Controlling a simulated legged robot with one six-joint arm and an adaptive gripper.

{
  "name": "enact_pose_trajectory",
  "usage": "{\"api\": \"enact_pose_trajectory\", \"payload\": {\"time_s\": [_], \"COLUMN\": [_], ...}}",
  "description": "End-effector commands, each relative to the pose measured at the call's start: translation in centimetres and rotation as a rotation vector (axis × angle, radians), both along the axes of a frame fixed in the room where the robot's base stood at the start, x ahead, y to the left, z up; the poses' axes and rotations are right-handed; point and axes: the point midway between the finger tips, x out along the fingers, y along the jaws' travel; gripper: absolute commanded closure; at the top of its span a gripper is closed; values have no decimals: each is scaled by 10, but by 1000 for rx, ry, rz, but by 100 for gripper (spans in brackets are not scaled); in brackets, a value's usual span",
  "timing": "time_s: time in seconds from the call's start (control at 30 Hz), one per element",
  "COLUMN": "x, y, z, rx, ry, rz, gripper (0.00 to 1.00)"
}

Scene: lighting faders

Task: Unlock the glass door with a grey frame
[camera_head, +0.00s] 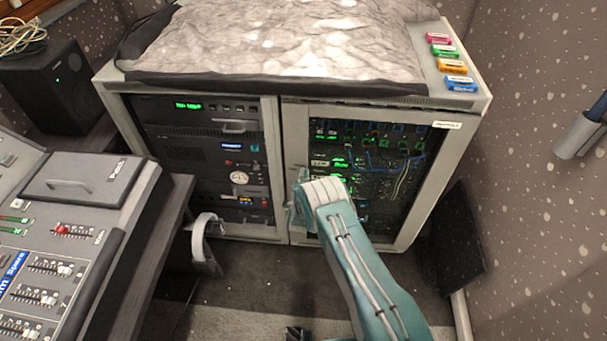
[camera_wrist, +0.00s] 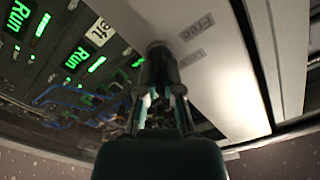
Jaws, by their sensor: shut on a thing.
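The glass door with a grey frame (camera_head: 437,188) is the right door of the low rack cabinet and looks closed. Green-lit equipment and blue cables show behind its glass. In the wrist view its light frame (camera_wrist: 222,80) runs down the right, with a small label reading "Free" (camera_wrist: 196,29). A dark round lock knob (camera_wrist: 158,47) sits on the frame beside that label. My gripper (camera_wrist: 161,72) is shut on the knob. In the head view my gripper (camera_head: 297,200) is at the door's left frame, and my arm hides part of the door and the knob.
The left rack door (camera_head: 272,150) stands beside it. A mixing desk (camera_head: 60,240) is at the left, with headphones (camera_head: 203,228) hanging at the desk's edge. A black speaker (camera_head: 50,88) stands behind. A dark panel (camera_head: 455,245) leans right. Coloured boxes (camera_head: 452,66) lie on the cabinet top.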

Motion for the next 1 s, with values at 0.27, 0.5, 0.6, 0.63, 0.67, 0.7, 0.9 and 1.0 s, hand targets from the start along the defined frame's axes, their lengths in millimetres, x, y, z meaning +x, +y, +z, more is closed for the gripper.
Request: {"api": "enact_pose_trajectory", "payload": {"time_s": [0.27,0.5,0.6,0.63,0.67,0.7,0.9,1.0], "x": [0,0,0,0,0,0,0,0], "y": [-2,-4,-5,-5,-5,-6,-7,-7], "z": [-3,-5,-7,-7,-7,-8,-10,-11], "rx": [262,490,581,607,633,666,809,863], "ry": [-7,-14,-17,-18,-18,-19,-23,-24], "rz": [0,-1,-2,-2,-3,-3,-5,-6], "gripper": [100,100,100,100,100,100,100,100]}}
